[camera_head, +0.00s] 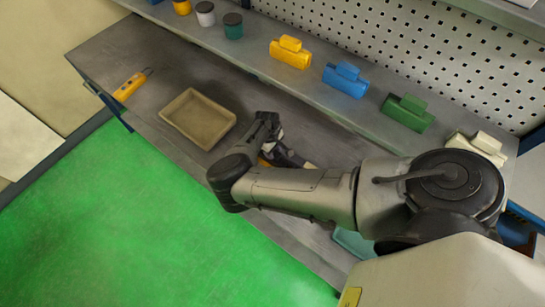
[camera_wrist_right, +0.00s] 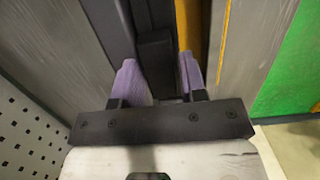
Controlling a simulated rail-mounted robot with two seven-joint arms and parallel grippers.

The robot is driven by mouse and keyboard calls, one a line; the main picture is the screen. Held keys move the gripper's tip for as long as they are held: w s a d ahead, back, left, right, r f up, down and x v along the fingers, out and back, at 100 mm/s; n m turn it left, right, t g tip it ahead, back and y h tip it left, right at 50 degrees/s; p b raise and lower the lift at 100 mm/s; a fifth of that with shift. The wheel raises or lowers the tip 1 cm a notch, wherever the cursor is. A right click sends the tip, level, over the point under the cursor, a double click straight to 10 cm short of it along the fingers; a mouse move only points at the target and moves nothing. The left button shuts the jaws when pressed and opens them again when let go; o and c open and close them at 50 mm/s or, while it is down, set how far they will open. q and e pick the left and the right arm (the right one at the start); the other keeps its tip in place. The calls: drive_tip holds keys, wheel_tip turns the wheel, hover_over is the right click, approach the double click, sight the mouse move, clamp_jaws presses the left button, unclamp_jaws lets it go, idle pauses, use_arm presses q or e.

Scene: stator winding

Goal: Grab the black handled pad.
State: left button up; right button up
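In the right wrist view, a black upright block (camera_wrist_right: 156,60), apparently the handle of the black pad, stands between the two purple fingertips of my right gripper (camera_wrist_right: 160,80). A dark flat strip (camera_wrist_right: 105,30) runs beside it on the left. The fingers are apart on either side of the block; a narrow gap seems to show on the right side, and contact on the left is unclear. In the head view my right gripper (camera_head: 285,150) is low over the grey bench, and my arm hides most of the pad. My left gripper is not in view.
An empty tan tray (camera_head: 172,132) and a yellow tool (camera_head: 130,87) lie on the bench to the left. A shelf behind holds yellow (camera_head: 290,54), blue (camera_head: 345,80), green (camera_head: 407,113) and white (camera_head: 474,147) handled blocks. An orange item (camera_wrist_right: 195,25) lies close beside the black block.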

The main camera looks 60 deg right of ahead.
clamp_jaws()
drive_tip(key=shift+r, duration=0.1)
idle(0.4)
